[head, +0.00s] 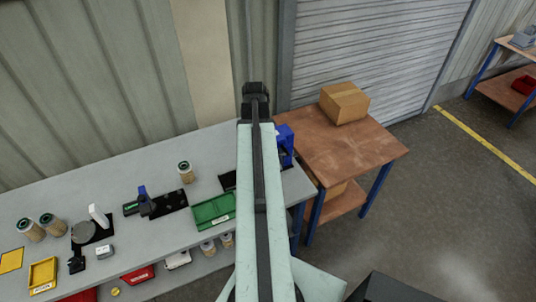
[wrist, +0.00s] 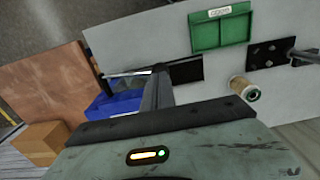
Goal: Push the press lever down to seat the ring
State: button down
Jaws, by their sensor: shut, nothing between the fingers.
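The blue press (wrist: 118,104) stands at the bench's right end. In the head view its blue body (head: 286,146) is partly hidden behind my arm. In the wrist view a thin metal bar with dark ends, seemingly the press lever (wrist: 125,74), runs roughly level beside the blue body. My gripper (wrist: 158,70) is shut and empty, its fingertips close to the bar's right end; I cannot tell whether they touch. The black base plate (wrist: 187,72) lies just beyond the fingers. I cannot make out the ring.
A green tray (head: 214,210) lies left of the press, and a filter cartridge (head: 185,172) stands behind it. A black fixture (head: 168,202) is further left on the grey bench. A brown table with a cardboard box (head: 344,103) adjoins on the right.

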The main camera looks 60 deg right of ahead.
dwell(0.4)
jog(key=shift+f+b, duration=3)
jog(key=shift+w+a+f+b, duration=0.15)
jog(key=shift+a+f+b, duration=0.05)
jog(key=shift+f+b, duration=0.55)
jog(key=shift+w+a+f+b, duration=0.1)
jog(key=shift+a+f+b, duration=0.05)
jog(key=shift+f+b, duration=0.6)
jog(key=shift+f, duration=0.1)
notch_tip(320, 180, up, 11)
jog(key=p, duration=1.1)
jog(key=shift+r, duration=0.2)
jog(key=shift+f, duration=0.1)
